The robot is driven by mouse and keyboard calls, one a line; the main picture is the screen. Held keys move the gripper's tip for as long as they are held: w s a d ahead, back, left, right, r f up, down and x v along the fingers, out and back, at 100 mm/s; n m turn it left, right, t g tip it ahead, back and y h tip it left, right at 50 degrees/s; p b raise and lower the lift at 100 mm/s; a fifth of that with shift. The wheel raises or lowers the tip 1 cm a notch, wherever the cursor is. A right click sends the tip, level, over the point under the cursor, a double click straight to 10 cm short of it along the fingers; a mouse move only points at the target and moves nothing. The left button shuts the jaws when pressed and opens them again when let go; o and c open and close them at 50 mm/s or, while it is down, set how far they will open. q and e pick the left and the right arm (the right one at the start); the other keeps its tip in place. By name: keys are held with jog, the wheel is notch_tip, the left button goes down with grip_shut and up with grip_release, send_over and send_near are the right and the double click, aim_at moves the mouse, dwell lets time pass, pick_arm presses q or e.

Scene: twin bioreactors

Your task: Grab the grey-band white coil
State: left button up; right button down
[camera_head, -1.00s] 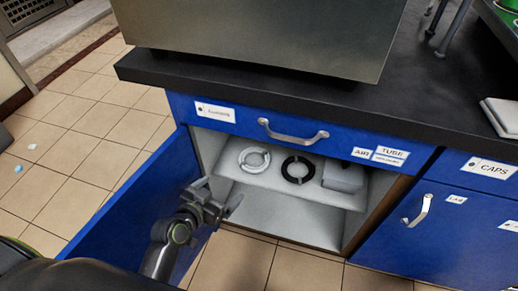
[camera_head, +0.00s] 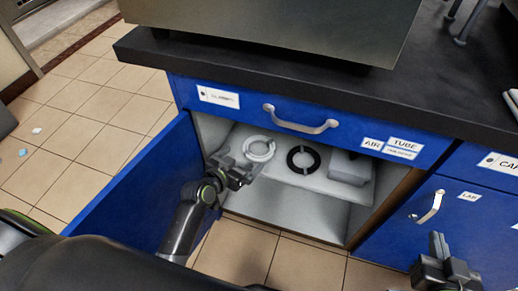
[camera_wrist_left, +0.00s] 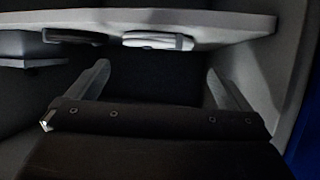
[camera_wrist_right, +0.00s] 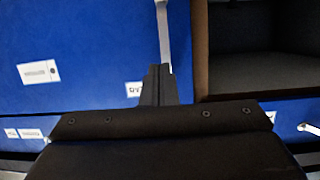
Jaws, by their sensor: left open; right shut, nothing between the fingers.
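The white coil (camera_head: 259,138) lies on the shelf inside the open cabinet, left of a black coil (camera_head: 292,160). My left gripper (camera_head: 237,167) is open and empty in front of the shelf, close to the coil's near left side. In the left wrist view the white coil (camera_wrist_left: 157,41) shows beyond the gap between the open fingers (camera_wrist_left: 158,78), apart from them. My right gripper (camera_head: 438,245) is shut and empty in front of the closed cabinet door; its closed fingers (camera_wrist_right: 160,85) also show in the right wrist view.
A grey box (camera_head: 350,167) sits right of the black coil on the shelf (camera_head: 280,173). The open blue door (camera_head: 135,190) stands at the left. A drawer with a handle (camera_head: 300,127) and the dark countertop (camera_head: 300,100) lie above. A closed door's handle (camera_head: 428,207) is near my right gripper.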

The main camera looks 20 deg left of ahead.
aim_at(264, 143)
pick_arm(q)
jog(key=b+x, duration=0.1)
jog(key=x, duration=0.2)
jog(key=shift+w+d, duration=0.1)
jog(key=shift+w, duration=0.1)
jog(key=shift+w+d+f, duration=0.1)
jog(key=shift+w+f, duration=0.1)
jog(key=shift+w, duration=0.25)
jog(key=b+x, duration=0.2)
jog(key=x, duration=0.2)
jog(key=shift+w+d+f, duration=0.1)
jog(key=shift+w+d, duration=0.1)
jog(key=shift+w, duration=0.15)
pick_arm(e)
notch_tip(264, 143, up, 18)
jog(key=s+a+n+t+y, duration=0.2)
jog(key=s+n+t, duration=0.1)
jog(key=t, duration=0.9)
jog(key=shift+r+n+t, duration=0.25)
jog(key=shift+n+t, duration=0.05)
jog(key=shift+n, duration=0.2)
pick_arm(q)
jog(key=shift+c, duration=0.4)
jog(key=c, duration=0.6)
pick_arm(e)
jog(key=shift+w+f, duration=0.1)
jog(key=shift+w, duration=0.05)
